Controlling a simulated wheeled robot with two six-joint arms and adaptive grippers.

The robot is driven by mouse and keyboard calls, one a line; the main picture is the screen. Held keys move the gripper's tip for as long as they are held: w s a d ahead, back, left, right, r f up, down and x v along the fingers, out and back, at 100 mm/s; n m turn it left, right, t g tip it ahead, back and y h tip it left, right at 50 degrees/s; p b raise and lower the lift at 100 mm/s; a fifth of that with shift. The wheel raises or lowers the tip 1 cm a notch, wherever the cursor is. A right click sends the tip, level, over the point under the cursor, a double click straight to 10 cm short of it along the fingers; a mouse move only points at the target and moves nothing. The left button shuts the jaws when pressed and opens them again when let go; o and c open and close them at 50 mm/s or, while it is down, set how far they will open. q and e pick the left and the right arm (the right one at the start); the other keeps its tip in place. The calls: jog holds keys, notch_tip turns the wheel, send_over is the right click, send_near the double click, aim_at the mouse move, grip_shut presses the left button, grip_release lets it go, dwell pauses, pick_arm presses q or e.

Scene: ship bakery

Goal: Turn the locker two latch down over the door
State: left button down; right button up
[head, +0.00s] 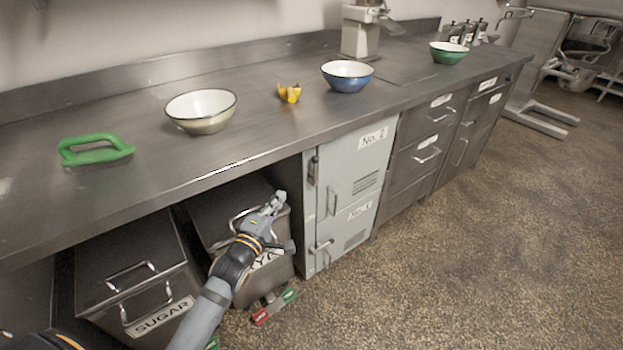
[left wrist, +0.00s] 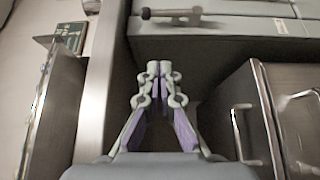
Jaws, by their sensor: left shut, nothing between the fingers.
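The grey locker (head: 350,190) has two doors under the counter. The upper door's label (head: 373,138) seems to read No. 2; the lower label (head: 359,210) is hard to read. The upper latch (head: 312,170) stands upright at the locker's left edge. The lower latch (head: 320,246) lies sideways across the edge of the lower door. My left gripper (head: 277,201) is shut and empty, left of the locker and apart from it. In the left wrist view its closed fingertips (left wrist: 158,70) point toward the locker, and a latch bar (left wrist: 171,14) shows beyond them.
A sugar bin (head: 140,285) and another bin (head: 225,215) stand under the counter (head: 250,125), close to my left arm. A red and green object (head: 274,306) is on the floor. The floor before the locker is clear.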

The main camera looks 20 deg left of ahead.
pick_arm(q)
jog(key=b, duration=0.3)
send_near(313, 170)
jog(key=w+a, duration=0.2)
jog(key=a, duration=0.2)
jog(key=shift+w+d+r+b, duration=0.25)
jog(key=shift+w+d+b, duration=0.1)
jog(key=shift+w+d, duration=0.7)
jog(key=shift+w+d+r+b, duration=0.3)
jog(key=shift+w+d, duration=0.45)
jog(key=shift+w, duration=0.5)
pick_arm(e)
jog(key=w+a+r, duration=0.1)
jog(key=w+r, duration=0.3)
jog(key=w, duration=0.3)
jog(key=shift+w+a+r, duration=0.2)
jog(key=shift+a+r, duration=0.1)
jog(key=shift+s+f, duration=0.1)
